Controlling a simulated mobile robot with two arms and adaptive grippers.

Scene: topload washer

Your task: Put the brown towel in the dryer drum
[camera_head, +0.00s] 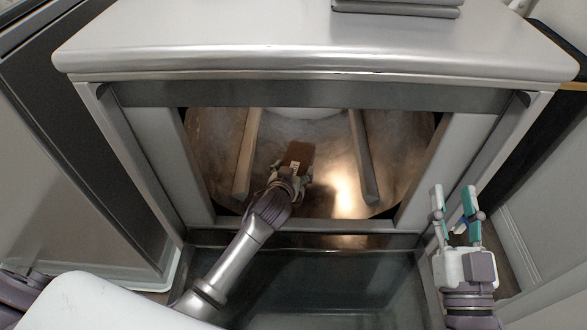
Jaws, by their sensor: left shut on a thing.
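The dryer drum (220,140) is a metal cavity with raised ribs, seen through the open front of the silver machine. My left arm reaches from the lower left through the opening. My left gripper (292,172) is inside the drum, shut on the brown towel (299,152). The towel shows as a small brown patch beyond the fingers; the rest of it is hidden by the gripper. My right gripper (454,203) is outside the opening at the right, its two fingers apart with nothing between them.
The machine's silver top (200,40) overhangs the opening. The opening's lower edge (320,226) runs beneath my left arm. An open dark glass door (310,285) lies in front of it. A dark grey panel (80,120) stands at left. A grey stacked item (400,7) rests on top.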

